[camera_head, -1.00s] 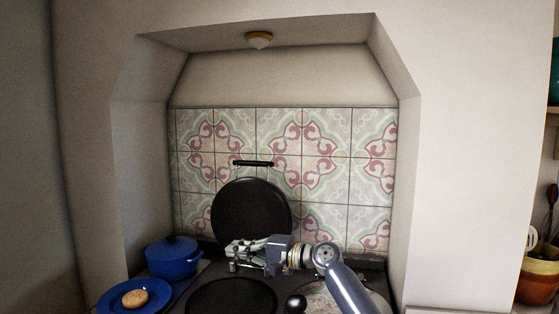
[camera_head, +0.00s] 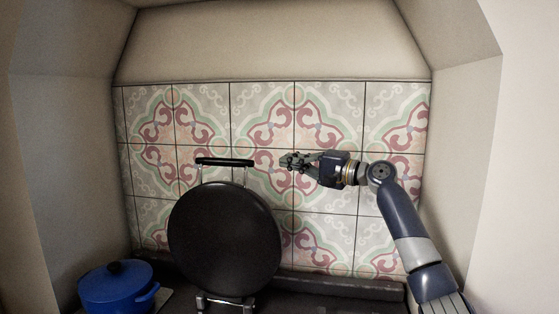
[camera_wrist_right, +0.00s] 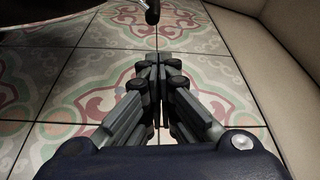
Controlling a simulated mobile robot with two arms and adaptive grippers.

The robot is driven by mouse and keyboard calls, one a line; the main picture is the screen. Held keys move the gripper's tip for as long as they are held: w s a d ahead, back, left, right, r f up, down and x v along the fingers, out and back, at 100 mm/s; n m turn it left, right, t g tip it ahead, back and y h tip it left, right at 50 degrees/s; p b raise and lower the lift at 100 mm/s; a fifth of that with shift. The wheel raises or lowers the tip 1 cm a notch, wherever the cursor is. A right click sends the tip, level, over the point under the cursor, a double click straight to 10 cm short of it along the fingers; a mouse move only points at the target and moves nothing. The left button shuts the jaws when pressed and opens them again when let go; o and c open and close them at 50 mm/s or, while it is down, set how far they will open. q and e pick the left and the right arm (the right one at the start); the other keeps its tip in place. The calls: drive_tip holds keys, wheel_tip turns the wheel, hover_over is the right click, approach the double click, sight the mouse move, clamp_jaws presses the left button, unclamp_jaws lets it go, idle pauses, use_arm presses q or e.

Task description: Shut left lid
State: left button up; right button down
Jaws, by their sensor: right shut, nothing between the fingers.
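The left lid (camera_head: 225,240) is a round black disc standing raised, nearly upright, on its hinge at the back of the stove. Its black bar handle (camera_head: 225,162) runs across above its top edge. My right gripper (camera_head: 288,161) is shut and empty, to the right of the handle and at about its height, apart from it in the picture. In the right wrist view the shut fingertips (camera_wrist_right: 158,62) point toward the end of the handle (camera_wrist_right: 152,12), and part of the lid (camera_wrist_right: 40,10) shows at the upper left. My left gripper is not in view.
A blue lidded pot (camera_head: 116,290) stands left of the lid. The patterned tile wall (camera_head: 330,120) is close behind the lid and gripper. The alcove's side walls bound the space left and right (camera_head: 460,150).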

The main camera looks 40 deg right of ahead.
drive_tip(key=f+p+x, duration=0.1)
drive_tip(key=p+x, duration=0.3)
drive_tip(key=x, duration=0.5)
use_arm(q)
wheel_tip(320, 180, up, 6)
drive_tip(key=p, duration=0.1)
drive_tip(key=shift+p, duration=0.3)
use_arm(e)
drive_tip(key=s+a, duration=0.3)
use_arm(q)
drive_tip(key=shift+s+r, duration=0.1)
use_arm(e)
drive_tip(key=shift+w+a, duration=0.1)
